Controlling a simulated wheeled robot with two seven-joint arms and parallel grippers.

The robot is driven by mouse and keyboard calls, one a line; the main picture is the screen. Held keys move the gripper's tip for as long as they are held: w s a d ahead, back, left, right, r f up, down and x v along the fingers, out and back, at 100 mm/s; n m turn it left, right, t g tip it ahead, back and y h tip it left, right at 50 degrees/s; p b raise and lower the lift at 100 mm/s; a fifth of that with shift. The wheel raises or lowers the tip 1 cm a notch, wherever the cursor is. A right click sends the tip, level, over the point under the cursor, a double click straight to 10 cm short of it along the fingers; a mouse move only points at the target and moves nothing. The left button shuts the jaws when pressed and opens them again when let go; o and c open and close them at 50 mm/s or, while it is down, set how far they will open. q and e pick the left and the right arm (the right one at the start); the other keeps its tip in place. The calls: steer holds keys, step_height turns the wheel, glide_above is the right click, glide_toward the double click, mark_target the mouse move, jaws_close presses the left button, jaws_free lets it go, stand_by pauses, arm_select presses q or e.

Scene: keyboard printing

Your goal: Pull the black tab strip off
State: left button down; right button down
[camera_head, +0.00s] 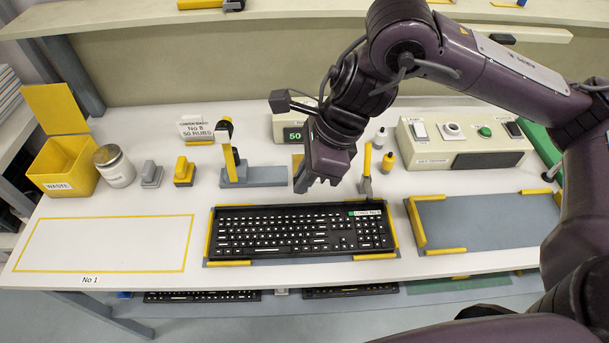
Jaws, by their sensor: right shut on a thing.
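A black keyboard (300,233) with white key legends lies in a grey fixture with yellow corner guides at the middle of the table. A white label with a green end (365,212) sits at its upper right. My right gripper (317,184) points down just above and behind the keyboard's back edge, near its middle. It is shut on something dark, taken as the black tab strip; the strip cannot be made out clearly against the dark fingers. My left gripper is not in view.
A yellow waste bin (66,165), a jar (114,166) and stamps (184,172) stand at the left. An empty grey fixture (485,221) is on the right, below a control box (462,143). The yellow-outlined area (105,243) at the left is clear.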

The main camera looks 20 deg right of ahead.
step_height(320, 180, up, 7)
steer(key=w+p, duration=0.1)
steer(key=p, duration=0.4)
steer(key=shift+w+d+p, duration=0.15)
steer(key=shift+w+p, duration=0.05)
steer(key=shift+p, duration=0.15)
steer(key=shift+d, duration=0.1)
